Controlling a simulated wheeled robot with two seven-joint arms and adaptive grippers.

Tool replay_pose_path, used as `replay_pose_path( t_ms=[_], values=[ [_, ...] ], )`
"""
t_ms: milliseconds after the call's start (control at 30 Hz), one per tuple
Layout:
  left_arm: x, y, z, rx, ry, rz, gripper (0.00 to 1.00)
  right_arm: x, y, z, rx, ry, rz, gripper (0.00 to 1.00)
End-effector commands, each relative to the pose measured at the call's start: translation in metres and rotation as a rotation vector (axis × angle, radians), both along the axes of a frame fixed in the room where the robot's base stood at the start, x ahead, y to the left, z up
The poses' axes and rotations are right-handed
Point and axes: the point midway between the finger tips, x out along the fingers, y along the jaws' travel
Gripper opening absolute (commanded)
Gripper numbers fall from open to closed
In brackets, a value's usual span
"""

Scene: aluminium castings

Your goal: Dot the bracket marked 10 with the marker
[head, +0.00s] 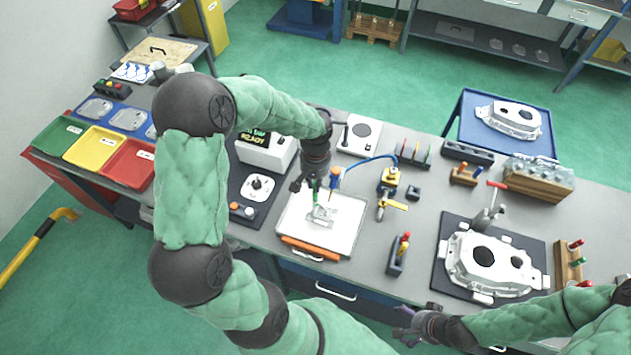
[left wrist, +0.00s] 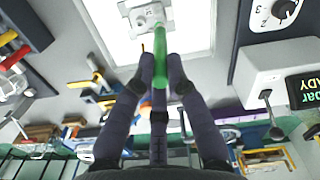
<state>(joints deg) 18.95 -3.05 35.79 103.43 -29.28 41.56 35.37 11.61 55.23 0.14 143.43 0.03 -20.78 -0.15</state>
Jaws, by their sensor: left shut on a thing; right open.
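My left gripper (head: 314,184) is shut on a green marker (head: 315,197) and points down over a white board (head: 342,238). A grey metal bracket (head: 323,217) lies on the board just below the marker. In the left wrist view the green marker (left wrist: 160,75) is between the fingertips and the bracket (left wrist: 146,18) is at the top edge. I cannot tell whether the marker touches the bracket, and no number 10 is legible on it. My right gripper (head: 404,327) is open and empty beside the table's front edge.
An orange bar (head: 309,248) lies along the board's front edge. A white device with a display (head: 266,150) and a dark plate with a dial (head: 257,187) stand to the left. A yellow clamp tool (head: 389,186) is to the right, and a large casting (head: 490,264) is further right.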

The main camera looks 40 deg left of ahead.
Motion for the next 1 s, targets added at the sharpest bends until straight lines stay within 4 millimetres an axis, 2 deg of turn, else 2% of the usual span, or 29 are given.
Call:
replay_pose_path(
  t_ms=[600, 1000],
  values=[
    [0.002, 0.001, 0.046, 0.002, -0.005, 0.001, 0.00, 0.000, 0.000, 0.029, 0.000, 0.000, 0.000, 0.87],
    [0.002, 0.001, 0.068, 0.001, -0.005, 0.000, 0.00, 0.000, 0.000, 0.042, 0.000, 0.000, 0.000, 0.87]
  ],
)
